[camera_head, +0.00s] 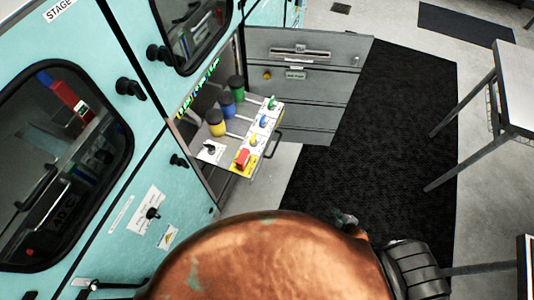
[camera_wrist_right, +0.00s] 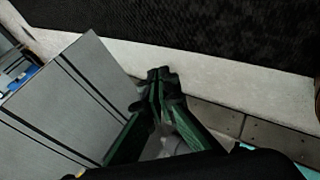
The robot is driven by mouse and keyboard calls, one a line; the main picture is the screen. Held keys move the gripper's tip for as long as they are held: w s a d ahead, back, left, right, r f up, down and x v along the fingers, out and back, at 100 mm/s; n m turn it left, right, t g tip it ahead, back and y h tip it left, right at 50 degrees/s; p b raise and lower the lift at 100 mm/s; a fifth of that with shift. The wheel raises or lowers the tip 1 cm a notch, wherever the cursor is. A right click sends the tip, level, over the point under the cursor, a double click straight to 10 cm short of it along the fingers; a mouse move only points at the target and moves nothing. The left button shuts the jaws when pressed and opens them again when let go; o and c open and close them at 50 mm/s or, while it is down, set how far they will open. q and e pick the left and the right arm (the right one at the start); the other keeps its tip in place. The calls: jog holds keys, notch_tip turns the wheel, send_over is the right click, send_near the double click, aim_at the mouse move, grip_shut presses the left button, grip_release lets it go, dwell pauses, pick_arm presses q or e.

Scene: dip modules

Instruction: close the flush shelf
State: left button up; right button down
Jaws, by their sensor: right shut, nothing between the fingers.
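The flush shelf (camera_head: 228,142) is pulled out of the teal cabinet in the head view. It carries yellow, blue and dark green capped posts at the back and a front panel with a red block and coloured knobs. My right gripper (camera_wrist_right: 160,78) has dark green fingers that are shut and empty in the wrist view. In the head view only a small dark part of the right gripper (camera_head: 345,218) shows past my copper-coloured arm, below and to the right of the shelf and apart from it. My left gripper is out of view.
An open grey door (camera_head: 310,85) stands right behind the shelf, and its panels fill the left of the wrist view (camera_wrist_right: 75,95). Teal cabinet doors with windows and knobs (camera_head: 128,87) are at left. A black mat (camera_head: 385,130) and a metal table (camera_head: 515,95) lie right.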

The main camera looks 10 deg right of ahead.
aim_at(264, 149)
jog(key=w+a+r+n+t+y+b, duration=0.3)
jog(key=w+r+n+b, duration=0.1)
jog(key=w+r+n, duration=0.5)
jog(key=w+a+r+n+t+y+b, duration=0.2)
jog(key=w+r+n+y+b, duration=0.15)
jog(key=w+r+n, duration=0.55)
jog(key=w+a+r+n+g+y+b, duration=0.25)
jog(key=a+r+n+y+b, duration=0.45)
jog(key=a+r+n, duration=0.65)
jog(key=w+a+f+n, duration=0.1)
jog(key=w+a, duration=0.1)
jog(key=a, duration=0.1)
jog(key=w+a+f+y, duration=0.1)
jog(key=w+a, duration=0.1)
jog(key=a, duration=0.1)
jog(key=w+a+f+n+g, duration=0.1)
jog(key=w+a, duration=0.2)
jog(key=shift+f+n, duration=0.35)
jog(key=shift+w+a, duration=0.15)
jog(key=shift+a, duration=0.15)
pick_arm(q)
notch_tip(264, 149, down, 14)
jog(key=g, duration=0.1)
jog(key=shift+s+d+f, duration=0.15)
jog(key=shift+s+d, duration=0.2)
